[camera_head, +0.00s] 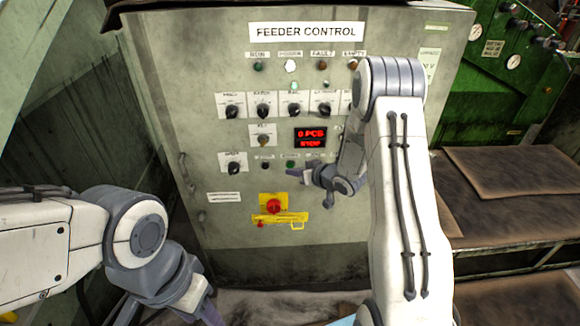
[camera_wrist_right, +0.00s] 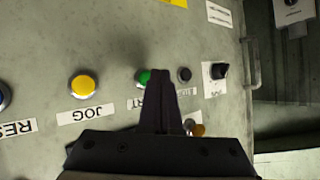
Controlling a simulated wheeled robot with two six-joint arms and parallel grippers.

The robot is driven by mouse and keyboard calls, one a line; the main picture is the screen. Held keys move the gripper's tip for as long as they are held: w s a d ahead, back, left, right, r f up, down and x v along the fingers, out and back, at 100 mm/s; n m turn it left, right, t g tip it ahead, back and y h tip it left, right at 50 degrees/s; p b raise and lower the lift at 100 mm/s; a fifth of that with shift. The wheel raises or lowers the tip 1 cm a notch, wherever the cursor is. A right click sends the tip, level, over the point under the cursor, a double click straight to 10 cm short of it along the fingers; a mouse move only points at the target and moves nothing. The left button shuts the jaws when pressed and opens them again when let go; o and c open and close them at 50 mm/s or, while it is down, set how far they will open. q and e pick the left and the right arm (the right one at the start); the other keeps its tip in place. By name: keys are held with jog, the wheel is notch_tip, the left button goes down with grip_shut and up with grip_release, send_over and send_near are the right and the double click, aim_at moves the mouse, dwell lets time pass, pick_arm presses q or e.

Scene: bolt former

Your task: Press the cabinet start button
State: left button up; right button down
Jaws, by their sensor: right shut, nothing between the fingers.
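The grey cabinet (camera_head: 225,65) labelled FEEDER CONTROL faces me. Its green start button (camera_head: 290,163) sits in the lower button row. In the right wrist view the green button (camera_wrist_right: 143,77) shows upside down, partly covered by my fingers, with a partly hidden label ending in RT. My right gripper (camera_head: 292,172) is shut and empty, its tips at the panel just below and right of the button. In the wrist view its tips (camera_wrist_right: 160,73) overlap the button's edge; contact cannot be told. My left gripper (camera_head: 208,312) is low at the left, its tips partly cut off.
A black button (camera_wrist_right: 185,74) and a yellow JOG button (camera_wrist_right: 84,87) flank the green one. A red emergency stop (camera_head: 274,206) on a yellow plate sits below. A red display (camera_head: 310,138) is above. My right forearm hides part of the panel's right side.

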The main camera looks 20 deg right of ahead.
jog(key=shift+w+d, duration=0.1)
jog(key=shift+w, duration=0.25)
